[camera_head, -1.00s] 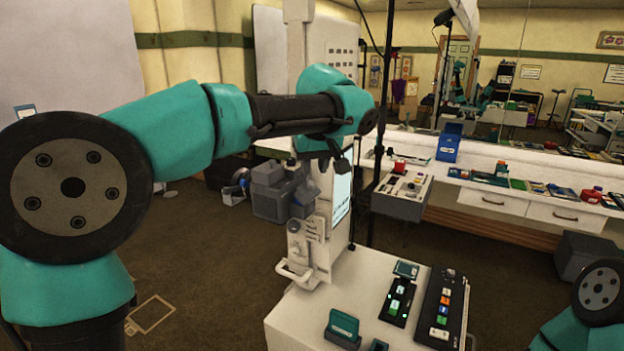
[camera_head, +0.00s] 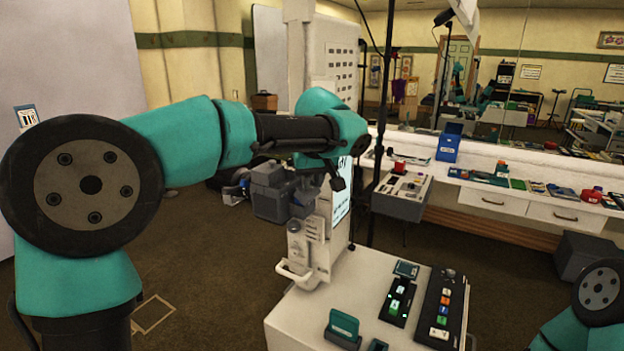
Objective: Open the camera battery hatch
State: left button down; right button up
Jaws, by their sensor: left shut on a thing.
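My left gripper (camera_head: 338,177) hangs from the dark wrist in front of the upper part of a white upright unit (camera_head: 318,215) with a lit panel (camera_head: 342,202). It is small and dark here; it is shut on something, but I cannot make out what. A pale fixture with a handle (camera_head: 295,272) sits low on the unit's front, below the gripper. I cannot pick out a camera or its battery hatch for certain. My right gripper is out of view; only part of my right arm shows at the lower right.
A white table (camera_head: 292,320) in front holds a teal-and-dark holder (camera_head: 343,328), a dark box with green lights (camera_head: 398,302) and a button panel (camera_head: 440,308). A grey console (camera_head: 402,193) stands behind. Open floor lies to the left.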

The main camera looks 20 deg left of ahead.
aim_at(317, 194)
pick_arm(q)
jog(key=shift+d+y, duration=0.2)
jog(key=shift+y, duration=0.1)
jog(key=y, duration=0.1)
jog(key=d+y, duration=0.1)
jog(key=t, duration=0.1)
jog(key=shift+s+d+f+m+y, duration=0.25)
jog(key=shift+d+f+m+y, duration=0.05)
jog(key=shift+d+y, duration=0.1)
jog(key=d+y, duration=0.1)
jog(key=f+t+y, duration=0.1)
jog(key=y, duration=0.1)
jog(key=shift+s+d+m, duration=0.2)
jog(key=shift+d+m, duration=0.1)
jog(key=shift+d, duration=0.1)
jog(key=shift+s+d+f+m+t+y, duration=0.15)
jog(key=shift+d+f+t+y, duration=0.25)
jog(key=shift+y, duration=0.55)
jog(key=shift+d+f+m+t+y, duration=0.25)
jog(key=shift+f+t+y, duration=0.25)
jog(key=shift+y, duration=0.4)
jog(key=shift+s+d+f+m+t+y, duration=0.1)
jog(key=shift+d+f+t+y, duration=0.2)
jog(key=shift+f+y, duration=0.45)
jog(key=shift+r, duration=0.15)
